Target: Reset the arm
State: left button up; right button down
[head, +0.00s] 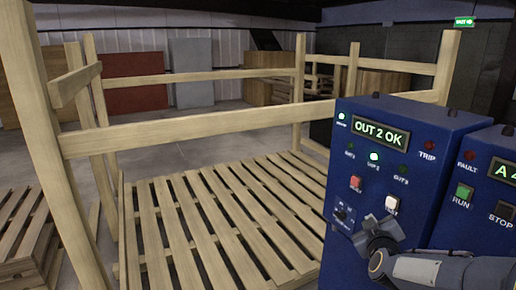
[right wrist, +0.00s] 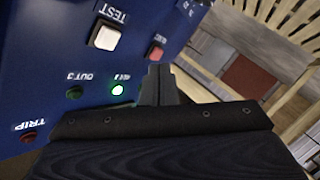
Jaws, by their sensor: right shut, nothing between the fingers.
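A blue detector box (head: 352,155) stands at the right in the head view, its display (head: 380,134) reading "OUT 2 OK". A green lamp (head: 374,156) below the display is lit; the TRIP lamp (head: 430,145) looks unlit. The panel has a red button (head: 356,183), a white button (head: 391,205) and a dark knob (head: 343,214). My right gripper (head: 368,234) is in front of the lower panel, below the white button. In the right wrist view the gripper (right wrist: 159,72) is shut and empty, near the white TEST button (right wrist: 104,36) and red button (right wrist: 155,52). I cannot tell whether it touches the panel.
A second blue box (head: 477,170) with a green RUN button (head: 463,196) and a STOP button (head: 502,211) stands close at the right. A wooden slatted platform (head: 215,215) with upright posts and rails (head: 190,131) lies left of the boxes. A pallet stack (head: 28,235) is at far left.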

jog(key=s+a+f+m+g+y, duration=0.2)
jog(key=s+a+g, duration=0.1)
jog(key=s, duration=0.8)
jog(key=s+a+f+m+g+y, duration=0.2)
jog(key=s+a, duration=0.4)
jog(key=s, duration=0.5)
jog(key=s+a+f+m+g+y, duration=0.2)
jog(key=s+a+g+y, duration=0.2)
jog(key=s, duration=0.8)
jog(key=shift+a+g, duration=0.3)
jog(key=shift+a, duration=0.45)
